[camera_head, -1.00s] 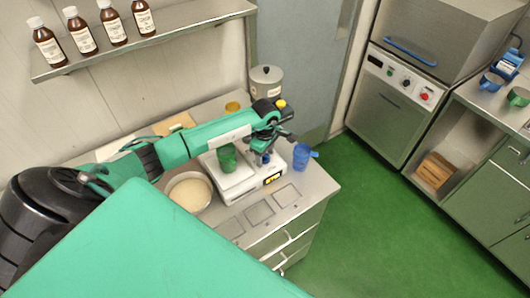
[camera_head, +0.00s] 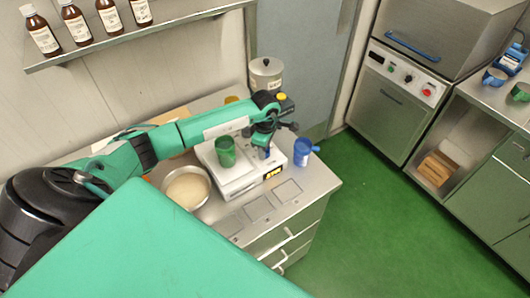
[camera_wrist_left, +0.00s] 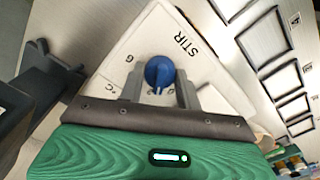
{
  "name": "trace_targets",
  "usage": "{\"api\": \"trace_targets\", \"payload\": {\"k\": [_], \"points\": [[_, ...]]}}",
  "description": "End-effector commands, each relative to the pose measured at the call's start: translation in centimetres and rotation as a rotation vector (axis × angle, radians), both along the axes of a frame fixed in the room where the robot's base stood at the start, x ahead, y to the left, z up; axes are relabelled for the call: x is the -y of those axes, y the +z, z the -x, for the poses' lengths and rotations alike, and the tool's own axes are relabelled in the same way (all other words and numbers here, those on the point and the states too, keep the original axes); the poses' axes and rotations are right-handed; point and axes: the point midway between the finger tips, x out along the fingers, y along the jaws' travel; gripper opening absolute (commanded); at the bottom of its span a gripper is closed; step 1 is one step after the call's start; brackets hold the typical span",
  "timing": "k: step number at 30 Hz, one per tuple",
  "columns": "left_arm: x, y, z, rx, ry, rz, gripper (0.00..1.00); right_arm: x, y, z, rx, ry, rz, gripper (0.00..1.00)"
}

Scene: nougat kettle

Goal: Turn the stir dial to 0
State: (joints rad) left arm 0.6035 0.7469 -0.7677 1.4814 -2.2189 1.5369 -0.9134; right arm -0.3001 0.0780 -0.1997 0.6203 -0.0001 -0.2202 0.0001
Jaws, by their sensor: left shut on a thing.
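The blue stir dial (camera_wrist_left: 159,72) sits on a white panel marked STIR in the left wrist view. A digit that reads as 6 or 9 is printed beside it. My left gripper (camera_wrist_left: 160,92) is shut on the dial, one finger on each side. In the head view, the left gripper (camera_head: 264,150) is over the right part of the white device (camera_head: 238,187), which has a lit yellow display at its front. The dial's pointer setting cannot be read clearly. My right gripper is not in view.
A green cup (camera_head: 225,152) stands on the device. A bowl of pale contents (camera_head: 187,187) is to its left and a blue mug (camera_head: 302,152) to its right. A lidded metal pot (camera_head: 266,74) stands behind. Brown bottles line the shelf (camera_head: 150,37) above.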

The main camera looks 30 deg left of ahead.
Motion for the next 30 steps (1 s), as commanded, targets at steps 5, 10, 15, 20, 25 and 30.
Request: {"api": "trace_targets", "payload": {"k": [5, 10, 15, 20, 25, 30], "points": [[0.0, -0.5, 0.0, 0.002, 0.150, -0.001, 0.11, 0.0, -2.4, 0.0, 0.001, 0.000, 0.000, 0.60], [0.0, -0.4, 0.0, 0.002, 0.295, -0.001, 0.11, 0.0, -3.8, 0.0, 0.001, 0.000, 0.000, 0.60], [0.0, -0.4, 0.0, 0.001, 0.420, -0.001, 0.11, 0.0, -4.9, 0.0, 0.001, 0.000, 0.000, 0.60], [0.0, -0.2, 0.0, 0.000, 0.510, -0.001, 0.11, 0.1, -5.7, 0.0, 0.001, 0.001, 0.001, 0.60], [0.0, -0.2, 0.0, 0.000, 0.572, -0.001, 0.11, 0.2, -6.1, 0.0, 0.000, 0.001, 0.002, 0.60], [0.0, -0.1, 0.0, 0.000, 0.602, -0.001, 0.11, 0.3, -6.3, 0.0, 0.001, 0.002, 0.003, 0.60]]}}
